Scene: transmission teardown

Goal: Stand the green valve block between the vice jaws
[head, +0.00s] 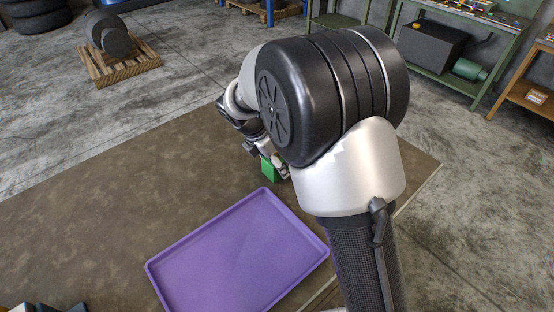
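The green valve block (269,169) shows as a small green patch at my gripper (268,158), just beyond the far corner of the purple tray. My arm's large links hide much of the gripper and the space to its right. The fingers lie against the block's sides as seen here, and the gripper looks shut on it. I cannot tell whether the block touches the table. The vice jaws cannot be made out in this view; a dark blue-grey object at the bottom left edge is cut off.
An empty purple tray (236,262) lies on the brown table (110,225) near the front. The table's left and middle are clear. Its far edge runs behind my arm. A pallet (120,66), a green bench (478,86) and a wooden shelf (522,95) stand on the floor beyond.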

